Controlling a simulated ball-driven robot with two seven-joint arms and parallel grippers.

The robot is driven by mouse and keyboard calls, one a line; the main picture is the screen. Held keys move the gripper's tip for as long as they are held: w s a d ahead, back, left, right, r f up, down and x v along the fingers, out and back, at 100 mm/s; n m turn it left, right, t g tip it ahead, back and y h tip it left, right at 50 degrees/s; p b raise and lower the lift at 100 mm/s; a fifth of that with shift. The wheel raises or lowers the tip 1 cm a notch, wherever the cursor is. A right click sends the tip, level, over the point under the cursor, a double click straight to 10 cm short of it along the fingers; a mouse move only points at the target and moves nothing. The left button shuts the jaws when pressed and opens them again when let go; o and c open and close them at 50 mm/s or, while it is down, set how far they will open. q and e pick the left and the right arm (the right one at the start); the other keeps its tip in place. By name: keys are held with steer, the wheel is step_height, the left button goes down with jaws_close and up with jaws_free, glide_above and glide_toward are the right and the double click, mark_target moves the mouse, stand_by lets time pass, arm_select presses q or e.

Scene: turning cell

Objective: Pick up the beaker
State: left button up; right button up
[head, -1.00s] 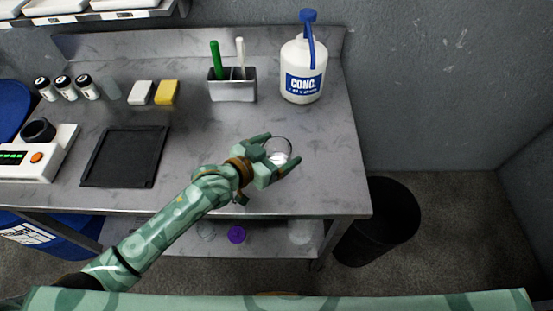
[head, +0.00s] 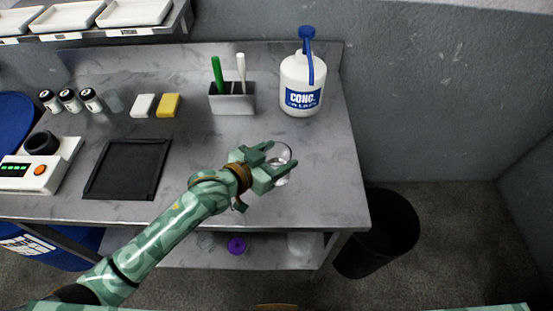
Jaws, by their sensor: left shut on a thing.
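The beaker (head: 283,153) is a small clear glass vessel over the right front part of the metal bench, in the head view. My left gripper (head: 278,159) is shut on it, with one green finger on each side. The gripper and fingers hide part of the beaker's wall. I cannot tell whether its base touches the bench top. My right gripper is out of view.
A white CONC. bottle (head: 302,84) with a blue pump stands behind the beaker. A metal holder (head: 233,99) with two tools, a yellow block (head: 168,105) and a black tray (head: 126,169) are to the left. A black bin (head: 378,235) stands right of the bench.

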arm_select(q)
steer(key=s+a+r+p, duration=0.4)
steer(key=s+a+r, duration=0.2)
steer(key=s+r, duration=0.3)
steer(key=shift+s+a+r, duration=0.3)
steer(key=shift+s+a, duration=0.05)
steer(key=shift+s, duration=1.2)
stand_by(0.7)
